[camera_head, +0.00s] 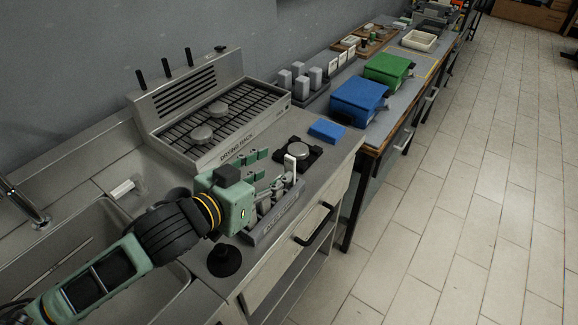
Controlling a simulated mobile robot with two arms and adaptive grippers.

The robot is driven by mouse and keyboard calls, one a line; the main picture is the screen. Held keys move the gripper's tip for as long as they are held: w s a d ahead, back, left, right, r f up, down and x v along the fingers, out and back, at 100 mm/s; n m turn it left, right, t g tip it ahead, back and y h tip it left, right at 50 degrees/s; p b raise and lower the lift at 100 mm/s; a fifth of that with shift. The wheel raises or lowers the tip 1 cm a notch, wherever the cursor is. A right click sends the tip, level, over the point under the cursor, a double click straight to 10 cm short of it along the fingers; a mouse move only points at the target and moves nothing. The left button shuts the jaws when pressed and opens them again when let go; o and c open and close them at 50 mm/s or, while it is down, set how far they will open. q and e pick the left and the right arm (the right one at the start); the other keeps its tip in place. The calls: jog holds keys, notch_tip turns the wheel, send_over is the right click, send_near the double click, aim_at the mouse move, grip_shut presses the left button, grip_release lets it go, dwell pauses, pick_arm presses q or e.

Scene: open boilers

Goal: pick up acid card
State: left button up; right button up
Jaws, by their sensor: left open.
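My left gripper (268,172) reaches in from the lower left and is open over the counter. Its fingers are above and beside a grey holder (262,235) at the counter's front. A white upright card (290,163) shows just past the fingers; it seems to stand in that holder. No label on it can be read, so I cannot tell if it is the acid card. More white upright cards (339,60) stand in a row on the far bench. My gripper hides part of the holder. My right gripper is not in view.
A drying rack (239,138) stands behind the gripper, with a sink (110,235) at the left. A black device (315,150) and a blue pad (327,130) lie to the right. A blue box (358,97) and a green box (388,67) stand farther on. The tiled floor at right is clear.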

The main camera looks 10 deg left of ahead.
aim_at(289, 165)
pick_arm(q)
jog(key=shift+w+d, duration=0.3)
jog(key=shift+w, duration=0.05)
jog(key=p+x, duration=0.1)
jog(key=x, duration=0.2)
jog(key=shift+w+d+f, duration=0.25)
jog(key=shift+f, duration=0.05)
jog(key=shift+w+d+f, duration=0.1)
jog(key=shift+w+f, duration=0.05)
jog(key=shift+w, duration=0.15)
jog(key=c, duration=1)
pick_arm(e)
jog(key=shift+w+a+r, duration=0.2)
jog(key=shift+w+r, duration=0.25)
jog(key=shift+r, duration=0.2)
